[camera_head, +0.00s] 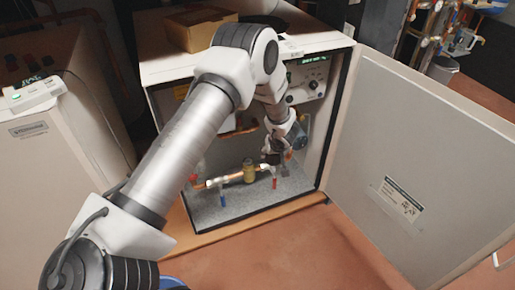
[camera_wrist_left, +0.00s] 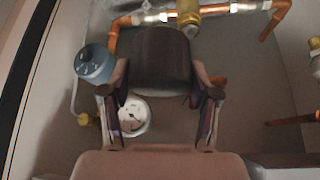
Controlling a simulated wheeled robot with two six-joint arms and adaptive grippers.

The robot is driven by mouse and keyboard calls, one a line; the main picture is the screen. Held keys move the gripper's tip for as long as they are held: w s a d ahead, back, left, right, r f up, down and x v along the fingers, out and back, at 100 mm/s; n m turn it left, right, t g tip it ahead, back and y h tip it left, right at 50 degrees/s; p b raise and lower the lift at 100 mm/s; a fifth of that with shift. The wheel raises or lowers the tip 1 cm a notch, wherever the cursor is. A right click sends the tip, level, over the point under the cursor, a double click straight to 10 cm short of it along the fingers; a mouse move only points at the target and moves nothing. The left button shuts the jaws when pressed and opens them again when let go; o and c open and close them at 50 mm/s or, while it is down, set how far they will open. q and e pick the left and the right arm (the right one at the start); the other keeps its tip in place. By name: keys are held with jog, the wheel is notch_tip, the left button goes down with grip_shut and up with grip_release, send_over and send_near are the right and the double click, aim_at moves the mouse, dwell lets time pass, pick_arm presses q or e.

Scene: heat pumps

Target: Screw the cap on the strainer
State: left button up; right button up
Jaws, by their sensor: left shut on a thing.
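The brass strainer (camera_head: 249,171) sits in the pipe run low inside the open cabinet. Its brass body also shows at the top edge of the left wrist view (camera_wrist_left: 187,13). My left gripper (camera_head: 277,163) reaches into the cabinet, just right of the strainer and above the pipe. In the left wrist view its fingers (camera_wrist_left: 162,78) are shut on a dark, round cylinder (camera_wrist_left: 162,58), which looks like the cap. The cylinder is apart from the strainer as far as I can see, though their distance in depth is unclear. My right gripper is not in view.
The cabinet door (camera_head: 415,165) stands open at the right. Valves with a blue handle (camera_head: 222,200) and a red handle (camera_head: 275,183) flank the strainer. A pressure gauge (camera_wrist_left: 133,115) and a blue-grey pump part (camera_wrist_left: 94,64) are near the fingers. The grey cabinet floor (camera_head: 240,210) is clear.

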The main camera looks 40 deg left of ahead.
pick_arm(q)
jog(key=a+f+n+g+b, duration=0.15)
jog(key=a+f+b, duration=0.4)
jog(key=f, duration=0.55)
jog(key=n+b, duration=0.1)
jog(key=b, duration=0.4)
send_over(249, 159)
jog(key=shift+a+f+y, duration=0.2)
jog(key=shift+y, duration=0.1)
jog(key=shift+f, duration=0.45)
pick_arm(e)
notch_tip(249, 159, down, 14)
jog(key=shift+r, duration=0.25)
pick_arm(q)
jog(key=shift+s+d, duration=0.15)
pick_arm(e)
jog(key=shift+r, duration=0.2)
pick_arm(q)
jog(key=shift+f, duration=0.1)
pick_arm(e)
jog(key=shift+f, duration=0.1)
pick_arm(q)
jog(key=shift+f+b, duration=0.5)
jog(key=shift+f, duration=0.2)
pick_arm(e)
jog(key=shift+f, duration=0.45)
pick_arm(q)
jog(key=shift+f, duration=0.1)
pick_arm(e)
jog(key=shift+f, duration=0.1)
